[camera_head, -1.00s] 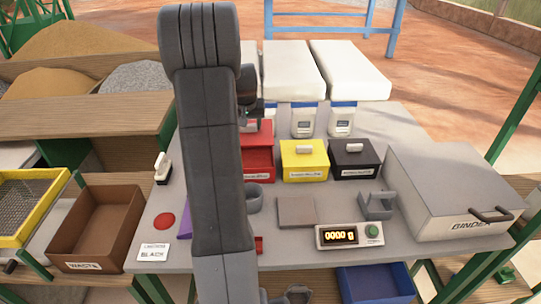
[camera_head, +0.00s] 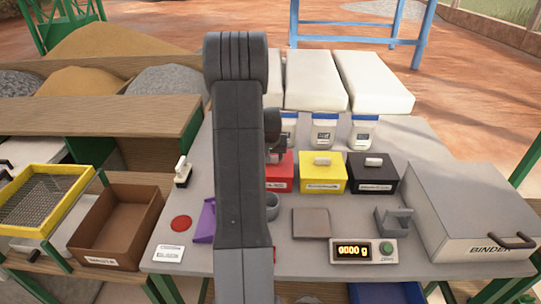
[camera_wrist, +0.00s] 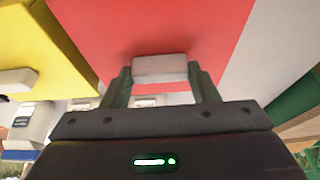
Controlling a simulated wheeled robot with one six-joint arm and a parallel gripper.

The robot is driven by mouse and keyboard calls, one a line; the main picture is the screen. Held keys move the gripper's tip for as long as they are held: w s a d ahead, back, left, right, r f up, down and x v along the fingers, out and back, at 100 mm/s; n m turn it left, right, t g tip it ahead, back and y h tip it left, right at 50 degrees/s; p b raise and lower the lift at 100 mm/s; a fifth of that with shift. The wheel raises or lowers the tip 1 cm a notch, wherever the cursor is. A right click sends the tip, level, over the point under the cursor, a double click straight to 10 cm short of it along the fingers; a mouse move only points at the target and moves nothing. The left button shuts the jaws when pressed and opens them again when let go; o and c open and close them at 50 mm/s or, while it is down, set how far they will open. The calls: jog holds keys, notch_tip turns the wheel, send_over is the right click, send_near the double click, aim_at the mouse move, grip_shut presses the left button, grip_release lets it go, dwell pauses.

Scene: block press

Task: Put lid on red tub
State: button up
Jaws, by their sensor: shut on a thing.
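My gripper (camera_wrist: 162,84) is shut on the white handle (camera_wrist: 160,67) of the red lid (camera_wrist: 150,25), which fills the upper middle of the wrist view. In the head view the red tub (camera_head: 281,184) stands left of the yellow tub, partly hidden behind my arm. My gripper is over this tub, mostly hidden. I cannot tell whether the lid touches the tub's rim or hangs just above it.
The yellow tub (camera_head: 321,184) and black tub (camera_head: 373,186) stand to the right with lids on. Jars (camera_head: 323,134) stand behind. A grey plate (camera_head: 311,223), scale display (camera_head: 363,251) and binder box (camera_head: 470,205) are to the right. A purple item (camera_head: 205,222) lies left of my arm.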

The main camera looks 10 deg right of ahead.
jog(key=shift+f, duration=0.15)
jog(key=o, duration=1)
jog(key=shift+o, duration=0.2)
jog(key=shift+r, duration=0.4)
jog(key=b+v, duration=0.1)
jog(key=v, duration=1)
jog(key=shift+s+r, duration=0.2)
jog(key=shift+a, duration=0.1)
